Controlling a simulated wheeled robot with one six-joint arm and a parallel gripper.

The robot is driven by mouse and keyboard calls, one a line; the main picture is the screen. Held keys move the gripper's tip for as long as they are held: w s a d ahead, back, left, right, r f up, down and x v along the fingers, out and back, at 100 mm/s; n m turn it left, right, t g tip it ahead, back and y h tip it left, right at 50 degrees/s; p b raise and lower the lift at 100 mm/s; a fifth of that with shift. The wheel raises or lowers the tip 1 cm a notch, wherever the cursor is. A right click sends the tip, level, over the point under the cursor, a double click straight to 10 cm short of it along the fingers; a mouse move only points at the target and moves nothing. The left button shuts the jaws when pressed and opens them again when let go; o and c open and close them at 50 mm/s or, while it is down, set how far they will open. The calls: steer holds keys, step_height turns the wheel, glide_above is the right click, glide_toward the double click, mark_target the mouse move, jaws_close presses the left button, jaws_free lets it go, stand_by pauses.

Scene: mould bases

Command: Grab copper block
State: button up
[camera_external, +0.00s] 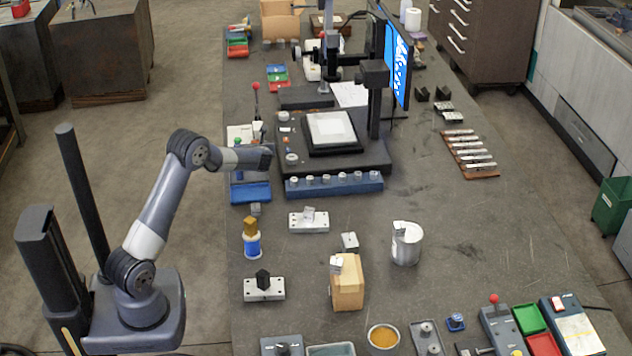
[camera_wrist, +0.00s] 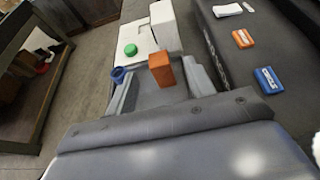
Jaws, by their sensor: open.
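A copper-coloured block (camera_external: 250,225) stands on a blue and white spool-like base (camera_external: 252,245) on the near left of the bench, in the external view. My gripper (camera_external: 266,158) is above the bench's left side, further back and higher than this block, and apart from it. In the wrist view my gripper's two grey fingers (camera_wrist: 162,88) are spread. An orange-brown block (camera_wrist: 161,69) shows between or beyond their tips; I cannot tell its depth or whether it is the same block. No contact is visible.
Plates with a black block (camera_external: 263,279) and a grey block (camera_external: 308,214) stand near the spool. A blue tray (camera_external: 250,192) lies below my gripper.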

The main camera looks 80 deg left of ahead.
steer(key=shift+p+x, duration=1.1)
steer(key=shift+x, duration=1.75)
steer(key=shift+c, duration=0.3)
jaws_close()
